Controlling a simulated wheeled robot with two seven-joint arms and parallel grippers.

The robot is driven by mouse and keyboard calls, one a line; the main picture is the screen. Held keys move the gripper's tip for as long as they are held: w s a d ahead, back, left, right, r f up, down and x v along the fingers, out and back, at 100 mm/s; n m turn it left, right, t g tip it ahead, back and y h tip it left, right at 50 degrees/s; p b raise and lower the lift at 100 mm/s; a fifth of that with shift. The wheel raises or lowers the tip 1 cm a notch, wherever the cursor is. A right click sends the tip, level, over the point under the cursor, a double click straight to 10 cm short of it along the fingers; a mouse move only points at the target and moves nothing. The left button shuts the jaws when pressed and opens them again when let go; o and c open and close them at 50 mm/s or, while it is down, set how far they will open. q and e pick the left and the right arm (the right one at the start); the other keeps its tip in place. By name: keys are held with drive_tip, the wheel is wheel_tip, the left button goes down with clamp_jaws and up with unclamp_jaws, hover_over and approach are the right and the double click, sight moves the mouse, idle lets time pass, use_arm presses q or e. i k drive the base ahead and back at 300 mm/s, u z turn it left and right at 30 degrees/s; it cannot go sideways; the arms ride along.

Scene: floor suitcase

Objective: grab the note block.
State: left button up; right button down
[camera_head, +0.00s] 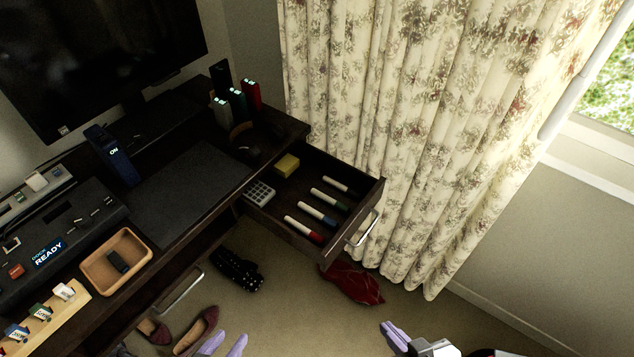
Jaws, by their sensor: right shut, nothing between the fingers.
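The note block (287,165) is a small yellow block lying in the far left part of the open desk drawer (332,250), near a calculator (260,193). My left gripper (228,338) is at the bottom edge of the view, low over the floor and well in front of the drawer. Its two lavender fingers are apart with nothing between them. My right gripper (394,330) is at the bottom, right of the left one and in front of the drawer. Its fingers are shut together and empty. Neither gripper touches the note block or the drawer.
Several markers (329,198) lie in the drawer, which has a metal handle (362,228). A floral curtain (400,110) hangs close to its right side. Red cloth (352,284), a dark dotted item (237,270) and shoes (197,331) lie on the floor. A wooden tray (97,276) stands on the desk.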

sight(288, 164)
drive_tip(key=u, duration=0.6)
drive_tip(key=k, duration=0.85)
drive_tip(key=u, duration=1.1)
drive_tip(key=k, duration=0.3)
drive_tip(key=z, duration=0.65)
drive_tip(key=i, duration=0.65)
drive_tip(key=z, duration=0.15)
